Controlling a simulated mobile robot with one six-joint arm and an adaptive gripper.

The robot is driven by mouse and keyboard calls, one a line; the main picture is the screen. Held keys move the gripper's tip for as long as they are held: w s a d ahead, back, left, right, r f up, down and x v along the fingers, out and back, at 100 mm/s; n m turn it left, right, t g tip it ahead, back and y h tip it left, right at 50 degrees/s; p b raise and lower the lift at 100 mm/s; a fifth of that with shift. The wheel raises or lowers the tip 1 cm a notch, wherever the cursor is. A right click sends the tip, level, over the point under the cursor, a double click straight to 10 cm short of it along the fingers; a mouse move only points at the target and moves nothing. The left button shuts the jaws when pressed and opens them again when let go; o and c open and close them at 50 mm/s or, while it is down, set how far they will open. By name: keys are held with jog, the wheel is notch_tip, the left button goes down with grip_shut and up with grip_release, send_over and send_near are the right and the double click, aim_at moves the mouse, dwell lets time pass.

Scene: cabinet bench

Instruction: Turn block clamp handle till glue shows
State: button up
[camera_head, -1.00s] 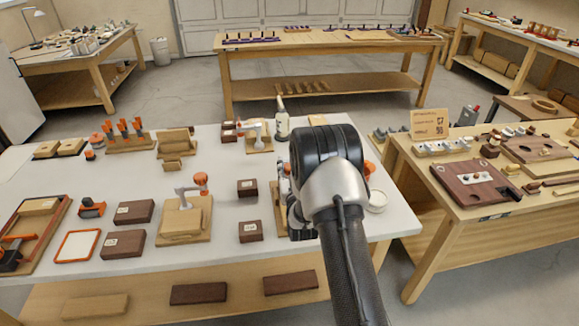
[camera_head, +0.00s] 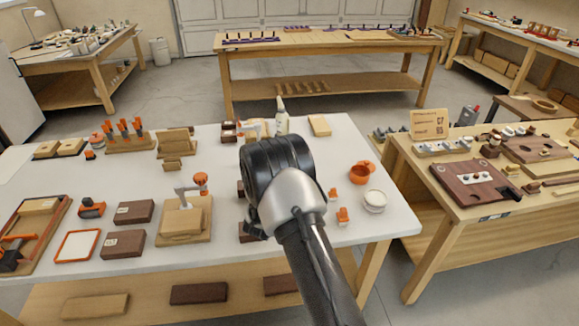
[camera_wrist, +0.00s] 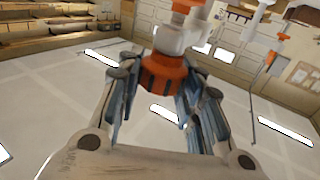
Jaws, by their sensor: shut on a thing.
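In the wrist view my gripper (camera_wrist: 162,82) is shut on an orange knob-like handle (camera_wrist: 165,70), with one finger on each side. A pale stem and a second orange part continue above it. In the head view my wrist hides my fingertips and what they hold. A block clamp (camera_head: 185,215) stands left of my wrist on a wooden base, its grey arm and orange handle (camera_head: 201,179) apart from my gripper. I cannot tell which clamp the held handle belongs to. No glue shows at the held handle.
A pale glue bottle (camera_head: 282,118) stands behind my wrist. An orange cup (camera_head: 361,173), a white tub (camera_head: 375,201) and a small orange clamp (camera_head: 343,217) lie to the right. Dark blocks (camera_head: 134,211) sit left. Another orange-handled item (camera_wrist: 280,42) shows in the wrist view.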

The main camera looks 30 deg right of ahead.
jog(key=shift+m+g+h, duration=0.5)
jog(key=shift+g, duration=0.1)
jog(key=o, duration=1.1)
jog(key=shift+a, duration=0.1)
jog(key=v, duration=1.2)
jog(key=shift+w, duration=0.1)
dwell(0.3)
